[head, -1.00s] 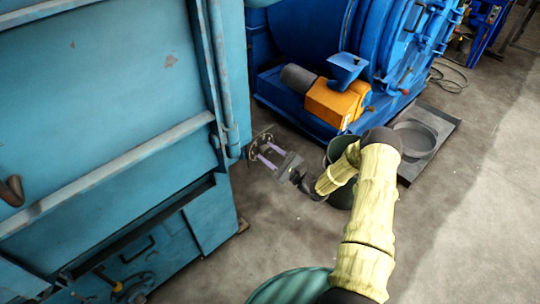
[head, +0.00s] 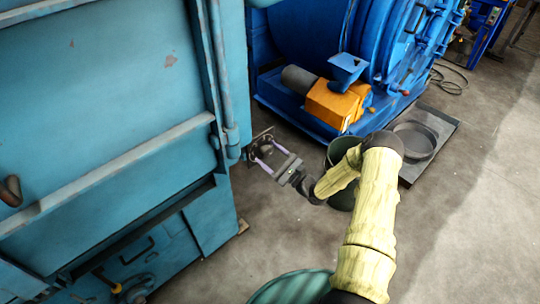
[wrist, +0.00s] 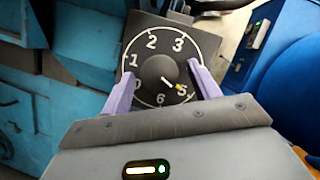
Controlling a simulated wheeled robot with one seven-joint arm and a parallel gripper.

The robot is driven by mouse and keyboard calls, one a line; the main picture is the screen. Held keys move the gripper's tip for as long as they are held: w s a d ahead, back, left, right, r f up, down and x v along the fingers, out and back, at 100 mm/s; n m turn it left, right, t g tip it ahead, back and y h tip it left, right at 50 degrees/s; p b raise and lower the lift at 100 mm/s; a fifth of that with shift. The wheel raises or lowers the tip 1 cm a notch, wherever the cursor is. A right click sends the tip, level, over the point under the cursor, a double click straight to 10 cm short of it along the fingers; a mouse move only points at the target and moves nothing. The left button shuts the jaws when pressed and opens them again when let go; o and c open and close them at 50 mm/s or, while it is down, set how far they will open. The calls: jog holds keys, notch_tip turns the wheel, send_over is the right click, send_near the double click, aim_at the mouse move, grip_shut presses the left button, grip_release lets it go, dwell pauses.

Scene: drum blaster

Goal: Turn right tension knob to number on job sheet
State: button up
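A dark square dial plate (wrist: 150,40) with white numbers shows in the wrist view; 1, 2, 3, 5 and 6 are readable. The round dark knob (wrist: 158,72) sits at its middle. Its pointer, with a yellow tip, points at about 5. My gripper (wrist: 160,84) is open, with one purple finger on each side of the knob and visible gaps between. The left finger partly covers the 0, and the right finger hides the 4 area. In the head view, my gripper (head: 261,158) reaches to the dial plate (head: 262,136) beside the blue cabinet. No job sheet is readable.
The large teal-blue cabinet (head: 105,90) stands close on the left. A blue drum machine (head: 310,35) with an orange motor (head: 335,104) is behind. A dark green bin (head: 341,190) stands beside my arm.

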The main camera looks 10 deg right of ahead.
jog(key=v, duration=1.7)
jog(key=shift+b, duration=0.35)
jog(key=shift+d+f, duration=0.1)
